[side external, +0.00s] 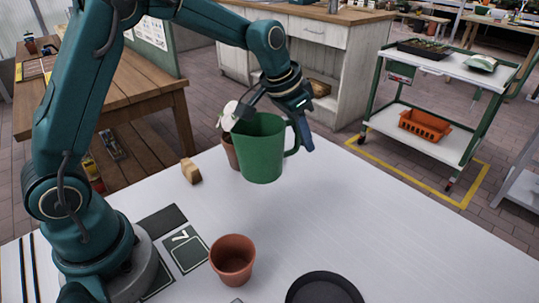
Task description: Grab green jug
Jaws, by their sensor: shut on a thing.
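The green jug (259,155) is a cup-shaped vessel with a handle on its right side. It is upright and appears to be held above the white table. My gripper (288,128) is at the jug's upper right, with one finger showing beside the handle. It is shut on the jug. The exact contact between the fingers and the jug is partly hidden behind the jug's rim and wall.
A terracotta pot (232,259) and a black round dish (323,289) stand at the table's front. A pot with a white flower (228,117) is partly hidden behind the jug. A small wooden block (191,171) lies left. The table's right side (410,225) is clear.

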